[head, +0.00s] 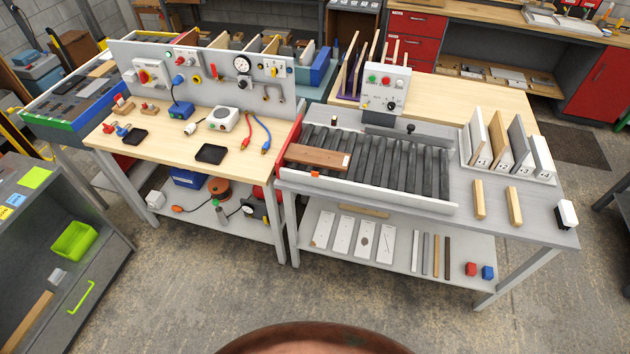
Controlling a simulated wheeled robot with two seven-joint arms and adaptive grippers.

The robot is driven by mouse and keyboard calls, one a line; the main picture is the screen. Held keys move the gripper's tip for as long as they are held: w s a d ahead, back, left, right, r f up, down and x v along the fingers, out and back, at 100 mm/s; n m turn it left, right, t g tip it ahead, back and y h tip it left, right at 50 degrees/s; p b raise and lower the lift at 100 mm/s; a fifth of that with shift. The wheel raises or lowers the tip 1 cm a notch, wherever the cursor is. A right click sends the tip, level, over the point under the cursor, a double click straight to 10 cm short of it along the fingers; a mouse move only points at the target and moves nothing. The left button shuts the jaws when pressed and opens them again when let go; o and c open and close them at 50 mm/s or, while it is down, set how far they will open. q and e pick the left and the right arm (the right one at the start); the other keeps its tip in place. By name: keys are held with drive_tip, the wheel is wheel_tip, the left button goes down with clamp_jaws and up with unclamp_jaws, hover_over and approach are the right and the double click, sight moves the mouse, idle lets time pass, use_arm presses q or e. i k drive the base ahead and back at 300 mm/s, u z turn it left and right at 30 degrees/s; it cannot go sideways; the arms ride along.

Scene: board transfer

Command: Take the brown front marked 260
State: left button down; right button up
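A brown board (316,157) lies flat on the left part of the roller conveyor (400,165). It has a pale label at its right end, but I cannot read any number on it. Several upright boards stand in a rack (545,178) on the right of the same bench: a pale one (479,137), a tan one (499,140), a grey one (517,145) and a white one (540,155). Small marks show at their feet, too small to read. Neither of my grippers is in view.
A control box (386,92) stands behind the conveyor. Two light wooden blocks (479,200) (514,206) lie on the bench's right part. The lower shelf (330,245) holds white plates and strips. A wooden workbench (160,155) adjoins on the left. The floor in front is clear.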

sight(301, 154)
drive_tip(key=z, duration=0.1)
drive_tip(key=k, duration=0.45)
drive_tip(key=u, duration=1.4)
drive_tip(key=i, duration=1.3)
drive_tip(key=z, duration=0.15)
